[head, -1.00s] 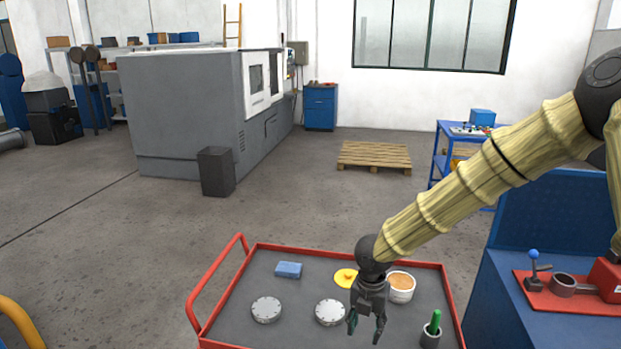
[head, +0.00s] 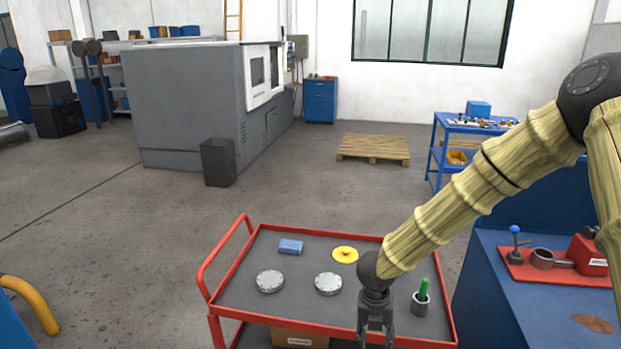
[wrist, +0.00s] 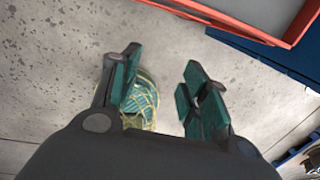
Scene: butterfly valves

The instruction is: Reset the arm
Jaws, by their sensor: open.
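My arm reaches in from the right in the head view, bent down at the wrist. My gripper (head: 376,338) hangs over the front edge of the red cart (head: 300,322), its tips near the bottom of the picture. In the wrist view my gripper (wrist: 162,70) is open, with its two green-padded fingers apart and nothing between them but concrete floor. A round greenish thing with yellow lines (wrist: 146,88) shows partly behind the left finger; I cannot tell what it is.
The cart top holds two grey discs (head: 270,281) (head: 328,283), a blue block (head: 290,246), a yellow disc (head: 344,254) and a dark cup with a green handle (head: 421,298). A blue bench (head: 505,310) with a red vise plate stands right. Open floor (head: 130,240) lies left.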

